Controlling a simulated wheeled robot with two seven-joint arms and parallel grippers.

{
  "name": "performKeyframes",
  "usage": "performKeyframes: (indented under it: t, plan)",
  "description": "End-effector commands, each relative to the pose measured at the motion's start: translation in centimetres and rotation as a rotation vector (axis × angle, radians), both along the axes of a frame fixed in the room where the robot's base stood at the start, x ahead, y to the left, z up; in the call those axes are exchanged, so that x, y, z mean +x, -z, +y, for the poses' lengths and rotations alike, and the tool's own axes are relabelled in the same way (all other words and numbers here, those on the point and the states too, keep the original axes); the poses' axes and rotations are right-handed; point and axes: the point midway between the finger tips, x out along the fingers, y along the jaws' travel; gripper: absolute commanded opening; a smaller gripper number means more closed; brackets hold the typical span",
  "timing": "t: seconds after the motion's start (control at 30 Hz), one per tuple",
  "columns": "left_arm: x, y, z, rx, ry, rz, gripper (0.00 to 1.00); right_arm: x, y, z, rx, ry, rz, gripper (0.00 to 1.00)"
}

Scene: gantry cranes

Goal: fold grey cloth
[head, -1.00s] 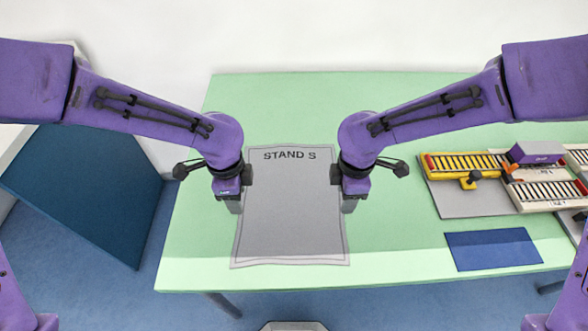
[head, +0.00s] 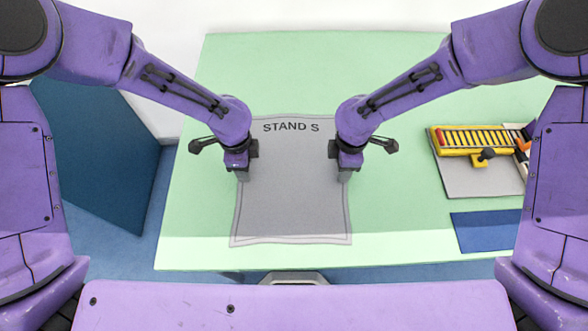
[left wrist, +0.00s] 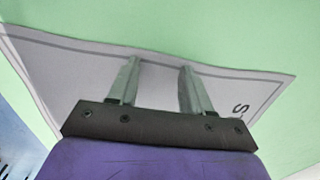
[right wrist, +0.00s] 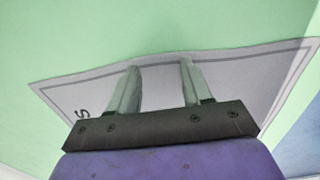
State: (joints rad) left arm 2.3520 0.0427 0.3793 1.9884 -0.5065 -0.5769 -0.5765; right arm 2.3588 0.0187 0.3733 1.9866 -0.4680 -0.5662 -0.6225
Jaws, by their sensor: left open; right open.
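The grey cloth (head: 292,205) lies flat and spread out on the green table, with "STAND S" printed near its far edge and a dark border line. It also shows in the left wrist view (left wrist: 75,65) and the right wrist view (right wrist: 235,75). My left gripper (head: 242,178) is open over the cloth's left edge; its two fingers (left wrist: 160,65) point toward that edge. My right gripper (head: 345,177) is open over the cloth's right edge, with its fingers (right wrist: 160,65) apart and nothing visible between them but cloth. I cannot tell whether the fingertips touch the cloth.
The green table (head: 400,215) is clear around the cloth. At the right stand a yellow toy crane piece (head: 475,139) on a grey sheet (head: 480,180) and a dark blue mat (head: 483,232). A dark blue panel (head: 90,150) stands left of the table.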

Motion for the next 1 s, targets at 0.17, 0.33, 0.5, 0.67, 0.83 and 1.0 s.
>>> performKeyframes:
  t: [0.17, 0.33, 0.5, 0.67, 0.83, 1.0]
  plan:
    - [-0.08, 0.08, 0.07, 0.001, -0.001, 0.001, 0.49, -0.04, 0.08, 0.04, 0.0, -0.001, 0.001, 0.49]
    - [-0.07, 0.39, 0.09, 0.001, -0.002, 0.001, 0.38, -0.04, 0.39, 0.05, 0.0, -0.001, 0.001, 0.38]
    - [-0.11, 0.43, 0.1, 0.001, -0.001, 0.002, 0.1, -0.07, 0.44, 0.03, -0.001, -0.001, 0.002, 0.1]
    - [-0.13, 0.45, 0.1, 0.001, -0.001, 0.003, 0.0, -0.1, 0.46, 0.02, -0.001, -0.001, 0.003, 0.0]
    - [-0.15, 0.48, 0.11, 0.002, -0.001, 0.003, 0.0, -0.13, 0.48, 0.01, -0.001, -0.001, 0.003, 0.0]
    - [-0.16, 0.33, 0.11, 0.002, -0.001, 0.003, 0.0, -0.15, 0.33, 0.0, -0.001, -0.001, 0.004, 0.0]
